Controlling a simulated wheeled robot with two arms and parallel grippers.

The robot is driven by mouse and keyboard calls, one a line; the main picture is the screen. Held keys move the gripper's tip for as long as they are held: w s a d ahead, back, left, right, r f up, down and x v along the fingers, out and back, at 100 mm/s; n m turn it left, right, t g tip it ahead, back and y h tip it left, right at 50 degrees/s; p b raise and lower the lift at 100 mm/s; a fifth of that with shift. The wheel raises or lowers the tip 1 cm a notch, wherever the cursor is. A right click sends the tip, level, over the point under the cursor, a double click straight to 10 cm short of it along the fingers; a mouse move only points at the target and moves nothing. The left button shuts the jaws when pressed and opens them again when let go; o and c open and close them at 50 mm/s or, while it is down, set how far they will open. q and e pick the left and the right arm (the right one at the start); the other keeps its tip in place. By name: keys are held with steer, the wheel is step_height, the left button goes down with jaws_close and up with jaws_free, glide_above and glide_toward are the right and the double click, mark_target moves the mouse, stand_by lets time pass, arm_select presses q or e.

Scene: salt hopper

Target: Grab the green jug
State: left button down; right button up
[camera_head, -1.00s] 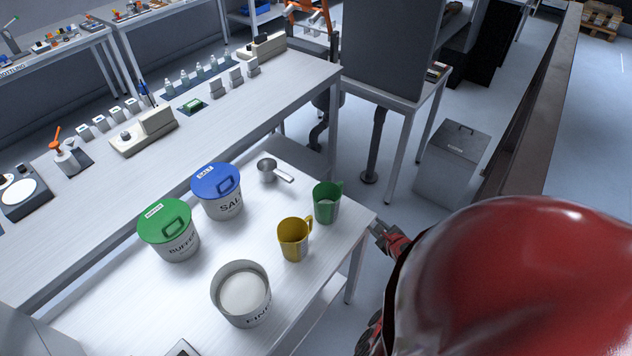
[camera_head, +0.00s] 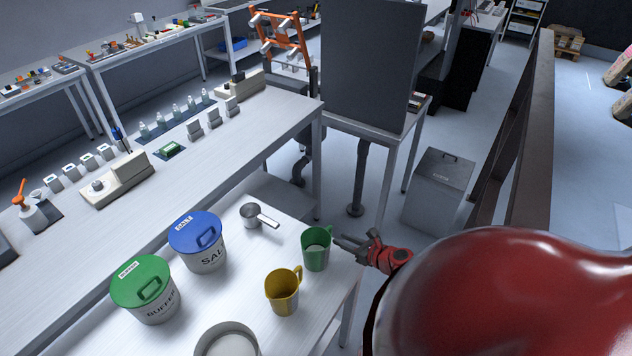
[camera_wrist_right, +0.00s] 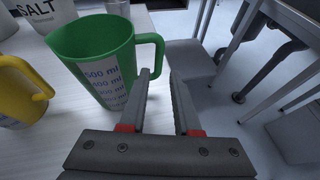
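The green jug (camera_head: 316,248) stands upright on the near white table, close to its right edge. In the right wrist view the green jug (camera_wrist_right: 98,58) shows a volume scale, and its handle points right, toward my gripper. My right gripper (camera_head: 341,243) is open and beside the jug's handle side. In the right wrist view the open fingers (camera_wrist_right: 163,82) are just below the handle, with nothing clearly held between them; I cannot tell whether a finger touches the jug. My left gripper is not in view.
A yellow jug (camera_head: 282,292) stands close to the green one. A blue-lidded salt tub (camera_head: 200,246), a green-lidded buffer tub (camera_head: 148,294), a metal scoop (camera_head: 252,216) and an open container (camera_head: 226,343) share the table. A grey bin (camera_head: 437,190) stands on the floor beyond.

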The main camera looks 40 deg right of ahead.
steer(key=b+x, duration=0.2)
steer(key=x, duration=0.2)
steer(key=shift+w+a, duration=0.15)
steer(key=shift+w, duration=0.25)
steer(key=shift+r, duration=0.15)
steer(key=c, duration=0.4)
jaws_close()
stand_by(0.4)
